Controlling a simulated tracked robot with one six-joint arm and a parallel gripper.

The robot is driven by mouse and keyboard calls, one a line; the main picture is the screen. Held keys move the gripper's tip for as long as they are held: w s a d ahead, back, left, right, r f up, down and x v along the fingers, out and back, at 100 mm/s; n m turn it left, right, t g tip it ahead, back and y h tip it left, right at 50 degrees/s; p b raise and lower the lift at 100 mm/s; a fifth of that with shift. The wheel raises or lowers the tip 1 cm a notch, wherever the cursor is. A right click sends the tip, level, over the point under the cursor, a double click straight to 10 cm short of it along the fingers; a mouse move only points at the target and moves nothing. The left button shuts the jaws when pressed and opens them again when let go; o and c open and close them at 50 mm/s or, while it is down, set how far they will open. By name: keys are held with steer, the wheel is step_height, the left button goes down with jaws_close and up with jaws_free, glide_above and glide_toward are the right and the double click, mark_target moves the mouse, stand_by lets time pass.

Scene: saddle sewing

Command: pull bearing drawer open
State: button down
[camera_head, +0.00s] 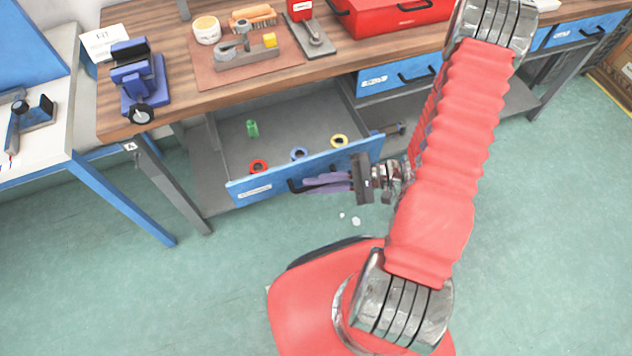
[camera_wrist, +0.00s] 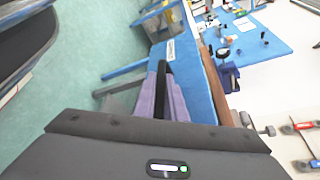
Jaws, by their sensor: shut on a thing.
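The bearing drawer (camera_head: 300,178) has a blue front and a grey inside, and it stands pulled well out from under the wooden workbench in the head view. Red, blue and yellow rings (camera_head: 299,154) and a small green cylinder (camera_head: 252,128) are in it. My gripper (camera_head: 318,184) is at the drawer's front, its purple fingers shut on the dark drawer handle (camera_head: 295,186). In the wrist view the fingers (camera_wrist: 163,100) close around the black handle (camera_wrist: 162,75) beside the blue drawer front (camera_wrist: 186,62). The fingers hide part of the handle.
The workbench (camera_head: 170,100) carries a blue vise (camera_head: 138,80), a brown mat with tools and a red toolbox (camera_head: 400,16). Another blue drawer (camera_head: 400,75) is shut to the right. A blue-legged table (camera_head: 110,190) stands at left. Two small white bits lie on the green floor.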

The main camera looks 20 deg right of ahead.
steer(key=shift+s+a+f, duration=0.1)
steer(key=shift+s+f, duration=0.05)
steer(key=c, duration=1.8)
jaws_free()
steer(key=shift+d, duration=0.2)
steer(key=v, duration=1.3)
steer(key=shift+d, duration=0.2)
